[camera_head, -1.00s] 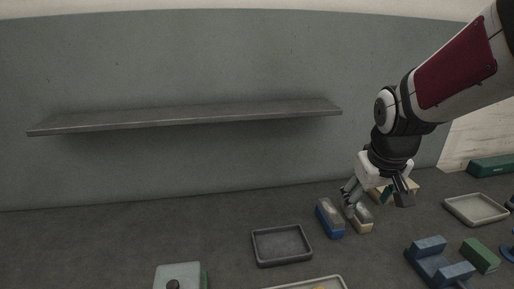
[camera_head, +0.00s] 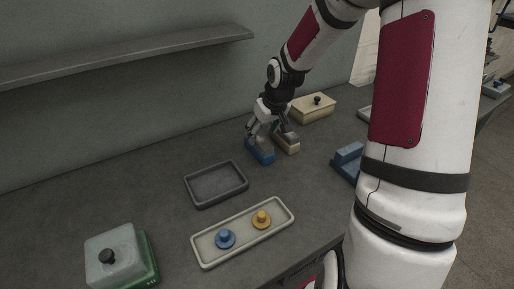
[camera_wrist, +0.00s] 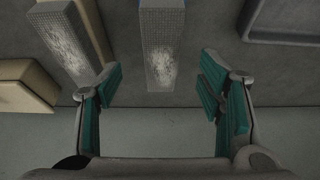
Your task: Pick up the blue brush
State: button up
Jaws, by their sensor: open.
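The blue brush (camera_head: 261,154) lies on the grey table, with a blue body and a grey bristle pad. My gripper (camera_head: 270,132) is open and empty, above the blue brush in the head view. In the wrist view my gripper (camera_wrist: 160,88) shows its teal pads wide apart, one on each side of the brush's line. Contact cannot be seen.
A beige brush (camera_head: 288,146) lies close beside it and shows left in the wrist view (camera_wrist: 72,42). A beige lidded box (camera_head: 314,110) stands behind. A dark tray (camera_head: 203,204), a pale tray (camera_head: 204,262) with blue and yellow knobs, and a blue block (camera_head: 346,160) are nearby.

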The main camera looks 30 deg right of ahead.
aim_at(260, 140)
jog(key=shift+b+x, duration=0.65)
jog(key=shift+x, duration=2.55)
jog(key=shift+s+a, duration=0.1)
jog(key=shift+s, duration=0.05)
jog(key=c, duration=1.3)
